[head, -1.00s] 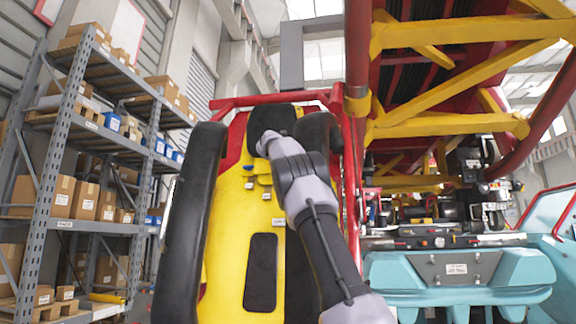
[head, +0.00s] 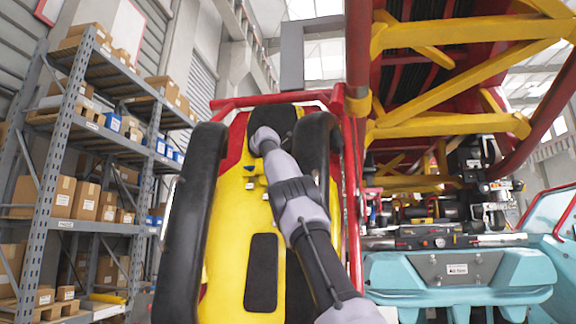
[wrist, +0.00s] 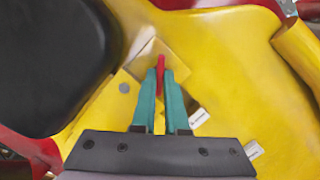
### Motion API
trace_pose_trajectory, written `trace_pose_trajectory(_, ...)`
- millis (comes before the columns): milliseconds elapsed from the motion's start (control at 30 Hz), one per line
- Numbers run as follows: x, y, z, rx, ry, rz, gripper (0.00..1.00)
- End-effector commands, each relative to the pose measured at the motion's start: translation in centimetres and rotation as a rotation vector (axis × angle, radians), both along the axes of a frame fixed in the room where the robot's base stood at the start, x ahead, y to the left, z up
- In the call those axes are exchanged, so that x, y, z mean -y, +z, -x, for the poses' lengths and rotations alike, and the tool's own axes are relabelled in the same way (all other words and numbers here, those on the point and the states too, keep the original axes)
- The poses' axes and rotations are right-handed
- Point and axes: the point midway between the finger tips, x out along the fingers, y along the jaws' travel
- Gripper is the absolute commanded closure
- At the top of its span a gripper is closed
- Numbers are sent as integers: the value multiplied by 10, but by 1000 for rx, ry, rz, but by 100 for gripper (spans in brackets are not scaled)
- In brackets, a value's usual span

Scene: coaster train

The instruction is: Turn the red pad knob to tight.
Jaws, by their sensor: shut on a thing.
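The red pad knob (wrist: 160,76) shows in the wrist view as a narrow red piece in front of a yellow square plate (wrist: 154,50). My gripper (wrist: 161,82), with two teal fingers, is shut on the red knob, one finger on each side. The plate sits turned at an angle on the yellow seat panel (head: 232,215). In the head view my arm reaches up over this panel. My fingers and the knob cannot be made out there.
Black padded bars (head: 190,225) flank the yellow panel, and a black pad (wrist: 50,65) fills the wrist view's upper left. Small white labels (wrist: 199,118) lie close right of the fingers. A shelf rack (head: 52,170) stands left; teal seats (head: 456,275) and yellow steelwork are right.

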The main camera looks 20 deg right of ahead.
Motion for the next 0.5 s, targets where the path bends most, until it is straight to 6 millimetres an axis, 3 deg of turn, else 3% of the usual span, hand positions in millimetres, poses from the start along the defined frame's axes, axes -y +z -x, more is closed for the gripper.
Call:
trace_pose_trajectory(467, 0, -1, 0, 8, -5, -19, 100)
trace_pose_trajectory(500, 0, -2, 0, 8, -5, -19, 85)
